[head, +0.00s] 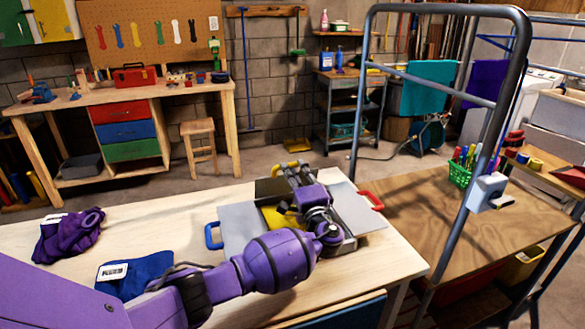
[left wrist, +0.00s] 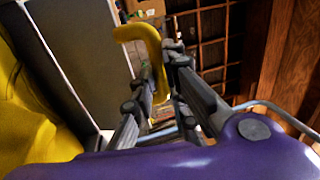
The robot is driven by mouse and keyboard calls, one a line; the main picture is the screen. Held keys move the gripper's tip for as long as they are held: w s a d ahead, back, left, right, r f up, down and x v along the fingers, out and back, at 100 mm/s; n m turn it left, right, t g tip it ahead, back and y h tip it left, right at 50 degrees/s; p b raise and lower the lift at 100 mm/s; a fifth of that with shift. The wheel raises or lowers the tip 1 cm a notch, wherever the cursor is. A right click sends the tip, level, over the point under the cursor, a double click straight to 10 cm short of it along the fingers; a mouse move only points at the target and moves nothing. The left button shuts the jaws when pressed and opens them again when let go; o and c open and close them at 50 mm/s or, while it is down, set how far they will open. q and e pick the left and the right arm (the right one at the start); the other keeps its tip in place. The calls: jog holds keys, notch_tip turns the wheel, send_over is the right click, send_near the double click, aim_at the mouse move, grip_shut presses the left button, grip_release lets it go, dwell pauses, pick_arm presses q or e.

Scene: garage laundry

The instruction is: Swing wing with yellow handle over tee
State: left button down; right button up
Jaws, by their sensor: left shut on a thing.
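A folding board lies on the pale table. Its left wing (head: 238,228) has a blue handle (head: 212,236) and its right wing (head: 352,207) has a red handle (head: 371,200). The dark far wing (head: 267,187) carries the yellow handle (head: 280,169), which also shows in the left wrist view (left wrist: 146,48). A yellow tee (head: 275,219) lies on the middle of the board, partly hidden by my arm; it fills the left of the wrist view (left wrist: 35,110). My left gripper (head: 291,171) is shut on the yellow handle. My right gripper is out of view.
A purple cloth bundle (head: 68,236) and a blue folded cloth (head: 136,274) lie on the table (head: 150,220) at left. A metal frame (head: 500,110) rises at right beside a wooden bench (head: 420,205) with a green basket (head: 460,174).

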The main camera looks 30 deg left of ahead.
pick_arm(q)
jog(key=shift+s+d+f+g, duration=0.1)
jog(key=shift+s+f+g, duration=0.05)
jog(key=shift+f, duration=0.3)
jog(key=shift+s+d+f+g, duration=0.1)
jog(key=shift+s+f+g, duration=0.05)
jog(key=shift+f, duration=0.3)
jog(key=c, duration=2.1)
grip_release()
jog(key=shift+o, duration=0.4)
jog(key=shift+w+a+f, duration=0.1)
jog(key=shift+w+a, duration=0.05)
jog(key=v, duration=1.2)
jog(key=shift+r, duration=0.4)
